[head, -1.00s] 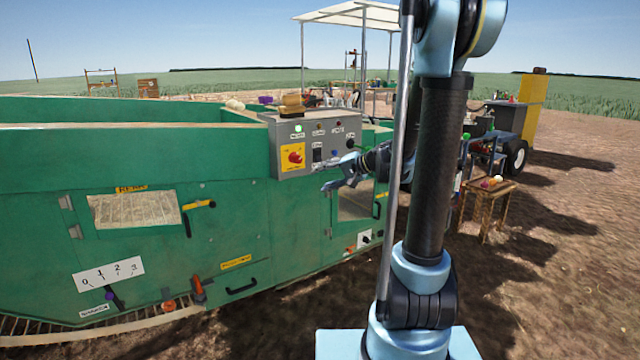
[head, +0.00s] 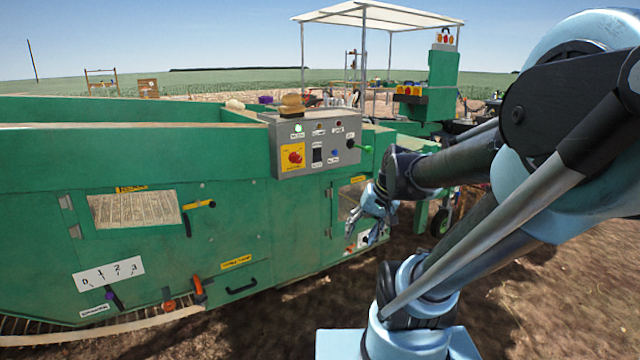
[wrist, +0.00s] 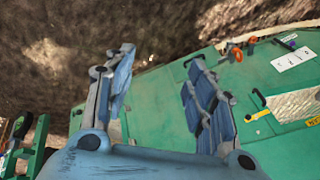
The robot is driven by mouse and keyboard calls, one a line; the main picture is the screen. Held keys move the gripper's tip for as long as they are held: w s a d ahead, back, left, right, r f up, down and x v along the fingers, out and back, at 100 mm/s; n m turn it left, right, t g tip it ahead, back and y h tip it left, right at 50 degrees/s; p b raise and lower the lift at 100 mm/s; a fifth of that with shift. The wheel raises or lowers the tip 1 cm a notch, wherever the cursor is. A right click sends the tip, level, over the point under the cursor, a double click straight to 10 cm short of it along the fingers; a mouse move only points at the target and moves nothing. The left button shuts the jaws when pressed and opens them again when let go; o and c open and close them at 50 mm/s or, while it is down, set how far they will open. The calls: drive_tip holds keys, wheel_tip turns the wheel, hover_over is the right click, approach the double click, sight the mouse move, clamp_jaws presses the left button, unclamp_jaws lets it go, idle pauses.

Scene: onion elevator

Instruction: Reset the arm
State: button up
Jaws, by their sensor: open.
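My gripper (head: 378,213) is at the end of my blue and black arm, at the right of the green machine (head: 120,160) in the head view. It points downward in front of the machine's right-hand window. In the wrist view my gripper (wrist: 160,95) shows two blue fingers spread wide apart with nothing between them. Bare soil and the machine's green side show beyond the fingers. My arm is bent at a large joint at the right of the head view.
A grey control box (head: 316,145) with a red knob on a yellow plate (head: 294,157) is mounted on the machine, left of my gripper. A white canopy (head: 380,15) and a green cabinet (head: 441,85) stand behind. Open soil (head: 560,290) lies at the right.

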drive_tip(key=s+d+f+g+h, duration=0.1)
drive_tip(key=s+d+f+h, duration=0.2)
drive_tip(key=s+d, duration=0.4)
drive_tip(key=shift+s+f+n+h, duration=0.3)
drive_tip(key=shift+s+f, duration=0.3)
drive_tip(key=shift+s, duration=0.35)
